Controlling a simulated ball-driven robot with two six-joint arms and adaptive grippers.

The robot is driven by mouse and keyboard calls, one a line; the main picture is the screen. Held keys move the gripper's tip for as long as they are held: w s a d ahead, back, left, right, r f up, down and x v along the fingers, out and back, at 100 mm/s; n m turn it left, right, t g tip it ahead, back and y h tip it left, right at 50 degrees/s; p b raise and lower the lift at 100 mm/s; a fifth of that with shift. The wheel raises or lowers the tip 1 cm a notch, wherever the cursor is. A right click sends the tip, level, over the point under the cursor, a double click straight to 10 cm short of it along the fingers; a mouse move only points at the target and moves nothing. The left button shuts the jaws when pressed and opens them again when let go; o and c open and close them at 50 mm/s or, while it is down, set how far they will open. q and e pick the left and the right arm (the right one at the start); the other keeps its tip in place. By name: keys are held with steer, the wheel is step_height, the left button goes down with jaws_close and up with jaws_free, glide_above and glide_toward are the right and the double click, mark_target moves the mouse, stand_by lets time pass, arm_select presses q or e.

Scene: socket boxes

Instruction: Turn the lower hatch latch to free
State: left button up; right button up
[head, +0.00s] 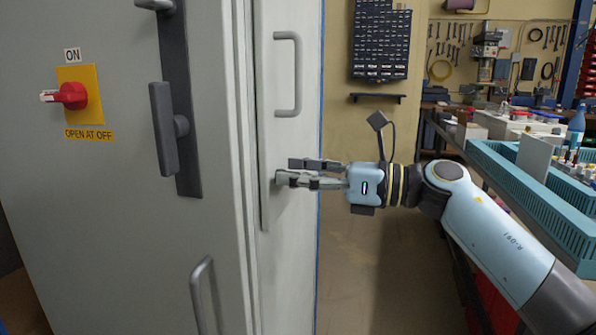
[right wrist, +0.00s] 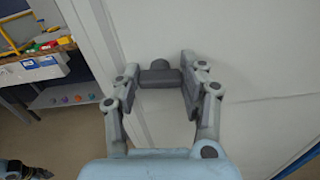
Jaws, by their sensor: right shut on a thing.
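The lower hatch latch (right wrist: 160,78) is a small dark grey bar on a round stub, on a pale panel. In the right wrist view the bar lies across the picture between my right fingertips. My right gripper (head: 284,171) reaches in from the right in the head view and is shut on the latch, one finger above the other. The fingers mostly hide the latch there. The hatch (head: 276,120) is a tall narrow pale panel on the cabinet's side, with a grey bow handle (head: 289,75) above the gripper.
The grey cabinet front carries a red rotary switch (head: 68,96) on a yellow plate, a dark lever handle (head: 164,128) and a lower bow handle (head: 204,295). A workbench with a teal tray (head: 540,200) stands at the right. Floor between cabinet and bench is clear.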

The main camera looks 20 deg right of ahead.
steer(key=m+p, duration=0.1)
steer(key=m, duration=0.1)
steer(key=m+p, duration=0.2)
steer(key=shift+w+r, duration=0.1)
steer(key=shift+r, duration=0.1)
steer(key=shift+w+d+f+m+p, duration=0.1)
steer(key=shift+f+m+p, duration=0.1)
steer(key=shift+m+p, duration=2.65)
steer(key=shift+f+m+p, duration=0.15)
steer(key=shift+m+p, duration=2.1)
steer(key=shift+m, duration=1.2)
steer(key=o, duration=1.2)
steer(key=shift+f, duration=0.1)
steer(key=shift+c, duration=0.2)
steer(key=shift+d, duration=0.1)
